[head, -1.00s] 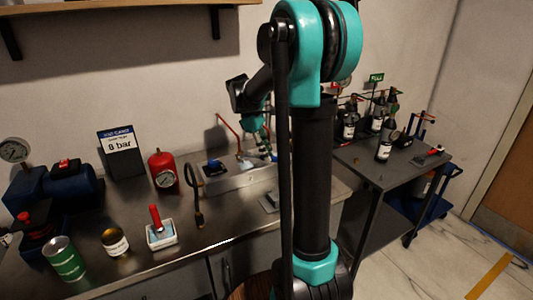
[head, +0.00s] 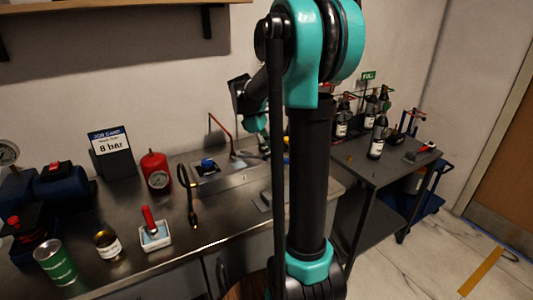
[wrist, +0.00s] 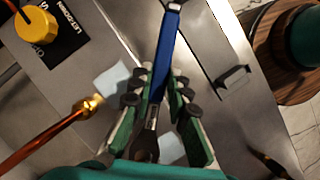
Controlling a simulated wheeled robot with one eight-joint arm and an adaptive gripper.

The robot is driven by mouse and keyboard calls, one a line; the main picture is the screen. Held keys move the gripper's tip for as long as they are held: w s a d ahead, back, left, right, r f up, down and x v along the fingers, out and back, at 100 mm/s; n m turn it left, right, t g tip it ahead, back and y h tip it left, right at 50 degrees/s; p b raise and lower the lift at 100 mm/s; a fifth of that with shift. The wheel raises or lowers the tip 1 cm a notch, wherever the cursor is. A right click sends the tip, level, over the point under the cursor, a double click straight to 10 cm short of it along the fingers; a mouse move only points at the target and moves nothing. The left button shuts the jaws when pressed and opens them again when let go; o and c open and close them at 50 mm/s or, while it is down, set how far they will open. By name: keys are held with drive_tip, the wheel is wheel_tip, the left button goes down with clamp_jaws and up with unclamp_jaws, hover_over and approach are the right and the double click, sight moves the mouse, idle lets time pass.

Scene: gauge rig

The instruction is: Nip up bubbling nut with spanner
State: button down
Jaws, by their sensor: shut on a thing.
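My gripper (wrist: 158,100) is shut on a blue-handled spanner (wrist: 168,45), with green, black-padded fingers on both sides of it. The spanner's dark metal end (wrist: 145,147) lies between the fingers, near the bottom of the wrist view. A copper pipe (wrist: 35,140) with a brass nut (wrist: 87,106) is left of the gripper, apart from the spanner. I cannot make out bubbles on the nut. In the head view, the copper-red pipe (head: 220,133) rises over the bench; my arm hides most of the gripper and spanner.
Pale blue pads (wrist: 112,78) lie by the nut. A yellow knob (wrist: 36,25) is at upper left. A bottle-laden cart (head: 365,170) stands right.

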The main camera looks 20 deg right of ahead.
drive_tip(key=shift+s+d, duration=0.35)
drive_tip(key=shift+d, duration=0.2)
drive_tip(key=shift+r, duration=0.1)
drive_tip(key=shift+r, duration=2.15)
drive_tip(key=shift+s, duration=0.1)
